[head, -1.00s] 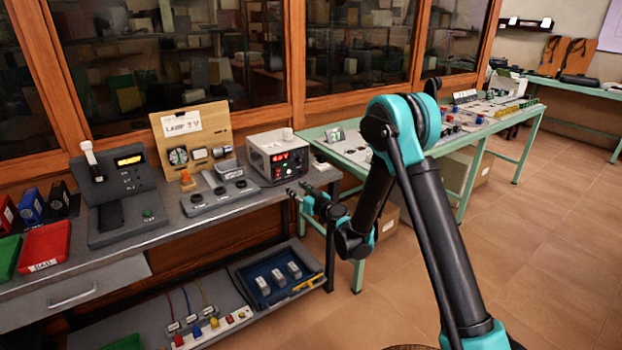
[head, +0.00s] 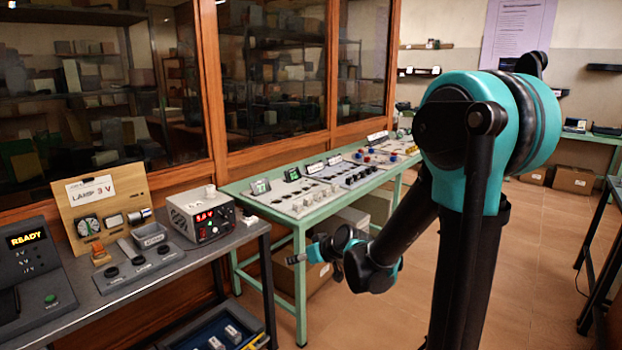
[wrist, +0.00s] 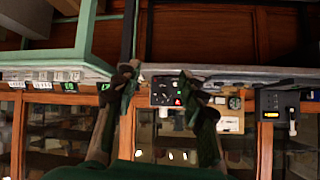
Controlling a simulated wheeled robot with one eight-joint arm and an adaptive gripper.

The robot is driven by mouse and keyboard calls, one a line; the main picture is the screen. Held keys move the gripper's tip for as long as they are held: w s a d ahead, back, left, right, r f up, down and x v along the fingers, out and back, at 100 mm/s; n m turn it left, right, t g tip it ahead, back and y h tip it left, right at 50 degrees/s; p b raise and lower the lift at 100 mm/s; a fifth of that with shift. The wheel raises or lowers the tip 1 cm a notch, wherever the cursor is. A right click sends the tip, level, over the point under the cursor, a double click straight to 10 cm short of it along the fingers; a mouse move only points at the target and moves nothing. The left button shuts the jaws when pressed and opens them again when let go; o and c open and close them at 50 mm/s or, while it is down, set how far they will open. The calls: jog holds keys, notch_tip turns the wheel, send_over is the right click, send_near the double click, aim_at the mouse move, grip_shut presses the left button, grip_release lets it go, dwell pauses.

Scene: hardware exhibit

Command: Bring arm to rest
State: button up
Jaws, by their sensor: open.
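My gripper (wrist: 158,80) shows in the wrist view with its two fingers spread wide apart and nothing between them. In the head view, my gripper (head: 297,258) is small at the end of my bent arm, in front of the green table's near end and right of the grey bench. It appears clear of both. My arm's teal and black elbow stands high at the right of the head view. The wrist view appears upside down, with the bench edge running across it.
The grey bench (head: 140,288) holds a power supply (head: 203,215), a wooden lamp board (head: 103,200) and a device reading READY (head: 30,262). The green table (head: 250,190) carries several panels. Open tiled floor (head: 535,265) lies at right. Another dark table (head: 597,290) stands at the far right edge.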

jog(key=s+d+f+m+g+h, duration=0.1)
jog(key=s+d+f+m+h, duration=0.2)
jog(key=s+d, duration=0.7)
jog(key=s+d+f+m+g+h, duration=0.2)
jog(key=s+d+f+m+h, duration=0.1)
jog(key=s+d, duration=0.7)
jog(key=d+f+h, duration=0.1)
jog(key=d, duration=0.1)
jog(key=shift+s+d+m, duration=0.3)
jog(key=shift+s+m, duration=0.1)
jog(key=shift+a, duration=0.15)
